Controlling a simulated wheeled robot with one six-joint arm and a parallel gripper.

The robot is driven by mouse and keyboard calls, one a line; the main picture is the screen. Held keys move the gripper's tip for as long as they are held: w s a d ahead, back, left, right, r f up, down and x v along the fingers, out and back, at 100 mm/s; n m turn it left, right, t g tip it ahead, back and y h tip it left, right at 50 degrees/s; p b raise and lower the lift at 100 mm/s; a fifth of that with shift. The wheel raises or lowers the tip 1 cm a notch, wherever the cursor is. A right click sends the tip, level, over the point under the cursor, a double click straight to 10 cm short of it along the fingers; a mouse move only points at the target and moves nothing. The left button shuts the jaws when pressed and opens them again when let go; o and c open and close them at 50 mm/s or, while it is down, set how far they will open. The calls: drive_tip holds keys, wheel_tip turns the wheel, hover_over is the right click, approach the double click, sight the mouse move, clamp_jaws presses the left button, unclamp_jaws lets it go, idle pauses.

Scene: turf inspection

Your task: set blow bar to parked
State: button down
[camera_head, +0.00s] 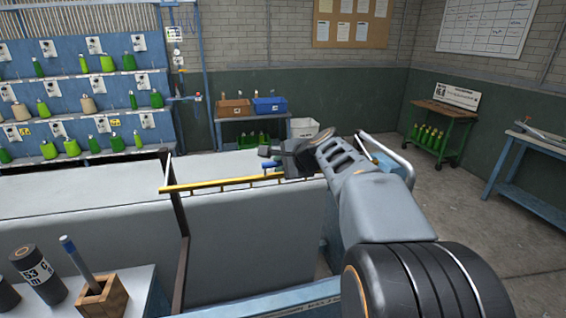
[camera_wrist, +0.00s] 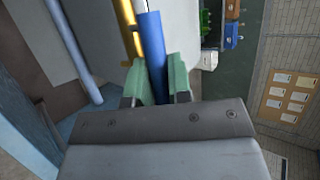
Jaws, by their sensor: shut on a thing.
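The blow bar (camera_head: 215,184) is a yellow bar lying nearly level along the top edge of a grey table-like bed. Its right end runs toward my gripper (camera_head: 278,160), and part of it also shows at the top of the wrist view (camera_wrist: 128,22). A blue handle (camera_wrist: 151,40) sits beside the yellow bar in the wrist view. The green fingertips of my gripper (camera_wrist: 157,78) are shut on this handle, one on each side. In the head view only a small blue bit of the handle (camera_head: 270,165) shows; my gripper hides the rest.
The grey bed (camera_head: 245,230) fills the middle. A bent light rail (camera_head: 392,158) stands right of my gripper. A wooden block with a blue-topped rod (camera_head: 103,297) is at the lower left. A green cart (camera_head: 440,140) and blue bench (camera_head: 535,145) stand right, with open floor between.

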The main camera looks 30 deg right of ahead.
drive_tip(key=shift+r, duration=0.25)
drive_tip(key=c, duration=1.5)
unclamp_jaws()
drive_tip(key=o, duration=0.4)
drive_tip(key=shift+w+f, duration=0.15)
drive_tip(key=shift+f, duration=0.05)
drive_tip(key=shift+o, duration=0.2)
drive_tip(key=b+v, duration=0.2)
drive_tip(key=v, duration=1.2)
